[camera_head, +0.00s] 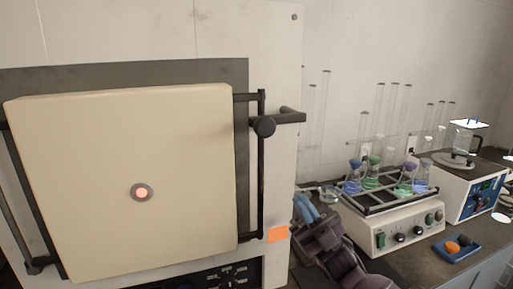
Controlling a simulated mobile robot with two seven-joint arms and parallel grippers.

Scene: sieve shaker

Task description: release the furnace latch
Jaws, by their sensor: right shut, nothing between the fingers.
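The furnace door (110,175) is a thick cream panel at the left of the head view, with a small glowing round port (141,192) in it. It looks closed against the furnace front. The latch (264,126) is at the door's right edge: a dark round knob on a vertical black bar, with a short black lever (290,116) pointing right. My right gripper (306,207) is below and to the right of the latch, in front of the furnace's right edge. Its bluish fingers are shut, empty and apart from the latch. My left gripper is not in view.
A shaker (400,232) with flasks in a black rack stands right of my right gripper. A blue tray (457,247) lies in front of it, and a white and blue device (470,195) stands further right. Tall glass tubes stand behind.

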